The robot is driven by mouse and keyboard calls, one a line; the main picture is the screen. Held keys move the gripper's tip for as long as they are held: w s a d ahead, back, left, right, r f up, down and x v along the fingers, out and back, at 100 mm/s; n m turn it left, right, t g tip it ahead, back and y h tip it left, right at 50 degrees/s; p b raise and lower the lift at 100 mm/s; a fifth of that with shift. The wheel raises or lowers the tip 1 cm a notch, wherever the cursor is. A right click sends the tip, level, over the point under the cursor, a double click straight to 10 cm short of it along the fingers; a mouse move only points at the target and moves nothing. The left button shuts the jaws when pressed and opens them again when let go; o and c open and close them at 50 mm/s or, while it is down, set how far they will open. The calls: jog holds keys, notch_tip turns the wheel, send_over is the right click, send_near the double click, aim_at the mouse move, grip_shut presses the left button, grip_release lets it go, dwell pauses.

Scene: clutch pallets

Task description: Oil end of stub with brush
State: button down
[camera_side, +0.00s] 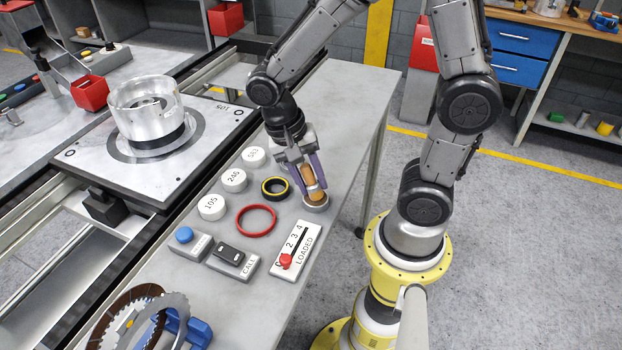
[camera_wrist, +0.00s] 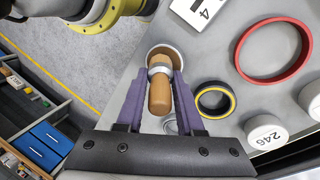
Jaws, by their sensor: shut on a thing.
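My gripper (camera_side: 308,178) is shut on a brush with a wooden handle (camera_side: 311,177), above the right part of the grey bench. In the wrist view the purple fingers of my gripper (camera_wrist: 161,80) sit either side of the brush (camera_wrist: 159,96), near its pale collar. The brush's lower end is at a small round pot (camera_side: 316,204), which also shows in the wrist view (camera_wrist: 173,50); the bristles are hidden. A silver metal drum (camera_side: 144,115) stands on the pallet at the left. A stub inside it cannot be made out clearly.
The pallet (camera_side: 85,163) lies left of the bench. Near my gripper are a black-yellow ring (camera_side: 264,188), a red ring (camera_side: 241,226) and white numbered caps (camera_side: 233,180). A LOADED slider panel (camera_side: 304,245) and call button box (camera_side: 231,258) are in front.

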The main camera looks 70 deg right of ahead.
jog(key=shift+r, duration=3.45)
